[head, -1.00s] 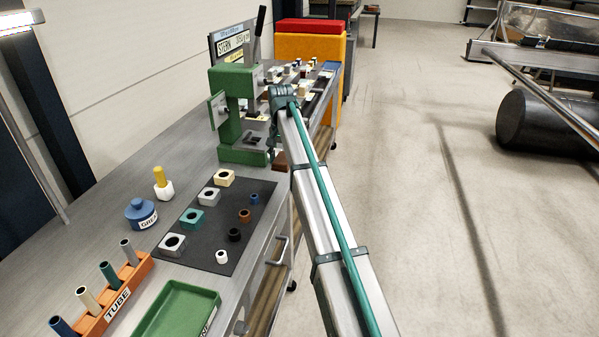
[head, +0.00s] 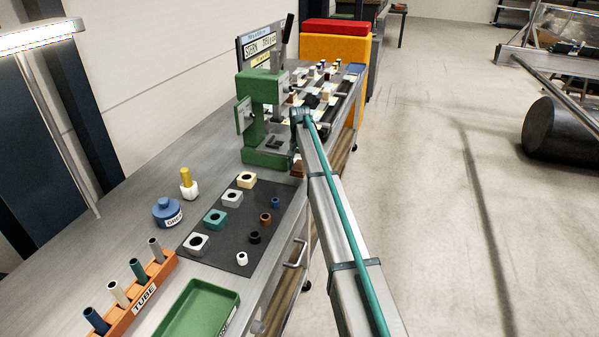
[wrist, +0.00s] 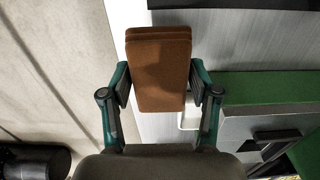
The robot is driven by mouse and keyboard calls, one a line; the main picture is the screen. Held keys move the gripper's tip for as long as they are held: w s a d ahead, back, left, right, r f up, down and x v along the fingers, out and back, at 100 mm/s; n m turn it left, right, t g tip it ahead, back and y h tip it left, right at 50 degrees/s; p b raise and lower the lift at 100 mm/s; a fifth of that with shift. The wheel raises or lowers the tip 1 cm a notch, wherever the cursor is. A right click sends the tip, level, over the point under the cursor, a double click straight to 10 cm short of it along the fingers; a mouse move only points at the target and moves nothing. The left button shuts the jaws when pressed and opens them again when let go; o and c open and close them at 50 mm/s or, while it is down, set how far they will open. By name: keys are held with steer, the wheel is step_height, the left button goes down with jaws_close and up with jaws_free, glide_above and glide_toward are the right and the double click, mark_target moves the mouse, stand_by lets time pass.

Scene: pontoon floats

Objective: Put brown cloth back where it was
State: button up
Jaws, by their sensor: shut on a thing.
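The brown cloth (wrist: 160,70) is a folded, flat pad between the two fingers of my gripper (wrist: 160,88) in the wrist view. The fingers press on its left and right sides, so my gripper is shut on it. In the head view a small part of the cloth (head: 298,168) shows beside the base of the green press (head: 266,158), at the bench's right edge. My arm hides most of my gripper there. I cannot tell whether the cloth touches the bench.
A dark mat (head: 222,245) with ring blocks and small bushings lies nearer on the bench. An orange tube rack (head: 128,318), a green tray (head: 190,320) and a blue pot (head: 166,212) stand nearby. Several small parts stand beyond the press. The floor at right is clear nearby.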

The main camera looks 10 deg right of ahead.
mark_target(300, 165)
steer(key=shift+w+f, duration=0.2)
steer(key=shift+w, duration=0.1)
steer(key=shift+f+p, duration=0.55)
steer(key=shift+f, duration=1.2)
steer(key=shift+f, duration=0.2)
steer(key=o, duration=1.1)
steer(key=shift+r, duration=0.15)
step_height(300, 165, up, 12)
steer(key=b, duration=0.3)
steer(key=shift+r, duration=0.1)
